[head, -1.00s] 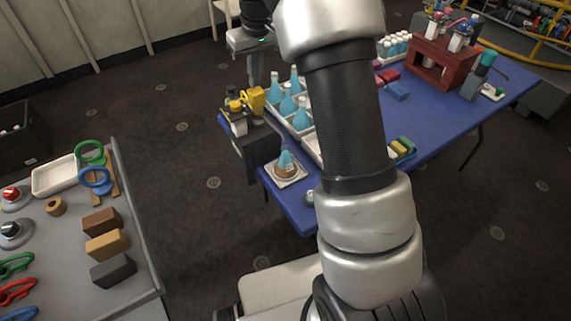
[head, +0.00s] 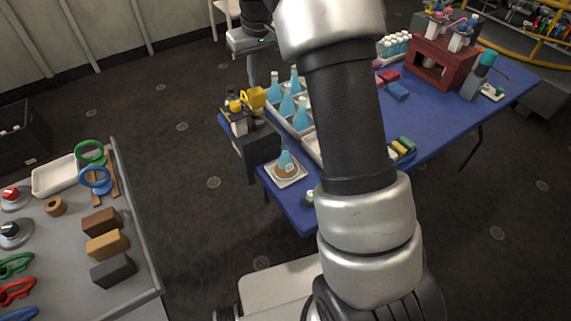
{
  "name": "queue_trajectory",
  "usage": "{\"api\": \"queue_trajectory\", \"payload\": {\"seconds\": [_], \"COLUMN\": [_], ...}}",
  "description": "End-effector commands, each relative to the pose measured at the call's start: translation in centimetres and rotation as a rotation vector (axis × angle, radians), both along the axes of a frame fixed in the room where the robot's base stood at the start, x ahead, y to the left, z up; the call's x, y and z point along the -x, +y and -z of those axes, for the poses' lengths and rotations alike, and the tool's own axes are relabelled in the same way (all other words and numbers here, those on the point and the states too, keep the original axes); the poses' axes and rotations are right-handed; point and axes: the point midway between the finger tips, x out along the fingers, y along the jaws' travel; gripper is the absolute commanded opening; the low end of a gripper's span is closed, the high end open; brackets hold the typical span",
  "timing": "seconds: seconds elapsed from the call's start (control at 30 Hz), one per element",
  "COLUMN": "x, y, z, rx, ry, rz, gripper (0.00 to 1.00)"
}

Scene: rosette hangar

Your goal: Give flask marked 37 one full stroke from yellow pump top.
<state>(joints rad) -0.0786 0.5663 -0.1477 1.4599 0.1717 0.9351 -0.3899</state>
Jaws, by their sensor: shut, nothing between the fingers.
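A blue conical flask (head: 286,158) stands in a brown ring on a white square plate (head: 297,178) at the near left corner of the blue table. A pale label shows on it, but its number is too small to read. A yellow pump top (head: 236,106) sits on a bottle at a dark stand (head: 258,146) just left of the plate. A yellow block-shaped head (head: 257,97) is beside it. My gripper (head: 254,82) is shut and empty, pointing down just above and behind the yellow heads. I cannot tell whether it touches them.
Several blue flasks (head: 288,104) stand in a white tray right of the pumps. My arm hides the table's middle. A red-brown box (head: 443,65) stands farther right. A grey bench (head: 65,233) with rings and blocks is at left; dark floor lies between.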

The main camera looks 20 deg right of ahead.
Motion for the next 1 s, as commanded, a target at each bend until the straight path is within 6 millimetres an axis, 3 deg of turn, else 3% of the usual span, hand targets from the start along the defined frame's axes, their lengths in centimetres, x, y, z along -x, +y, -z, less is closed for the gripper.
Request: {"api": "queue_trajectory", "payload": {"seconds": [1.0], "x": [0.0], "y": [0.0], "z": [2.9], "rx": [0.0], "ry": [0.001], "rz": [0.0], "gripper": [0.0]}}
